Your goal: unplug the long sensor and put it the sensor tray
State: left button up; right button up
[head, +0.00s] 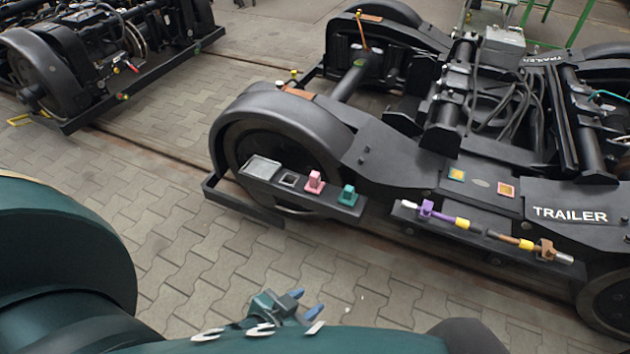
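A long thin rod-like part (443,217) lies along a dark ledge on the side of the right bogie frame. It has a purple block, yellow bands, dark and brown stretches, a brown block (545,250) and pale tips. Whether it is one piece or two I cannot tell. A dark narrow shelf (325,200) left of it carries a pink block (314,182), a teal block (348,195), a pale square and a square socket. I cannot tell which is the sensor tray. My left gripper (305,304) is low in front, its blue fingertips apart and empty, away from both. My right gripper is not in view.
The right bogie (385,160), marked TRAILER, has a large wheel at its left and cables on top. Another bogie (75,65) stands at the upper left. The paved floor (150,225) between is clear. Yellow and orange squares (456,174) sit on the frame.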

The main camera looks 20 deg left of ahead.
aim_at(314, 180)
jog(key=i+j, duration=0.1)
jog(key=j, duration=0.55)
jog(key=i+j, duration=0.1)
jog(key=j, duration=0.5)
jog(key=i+j, duration=0.1)
jog(key=j, duration=0.55)
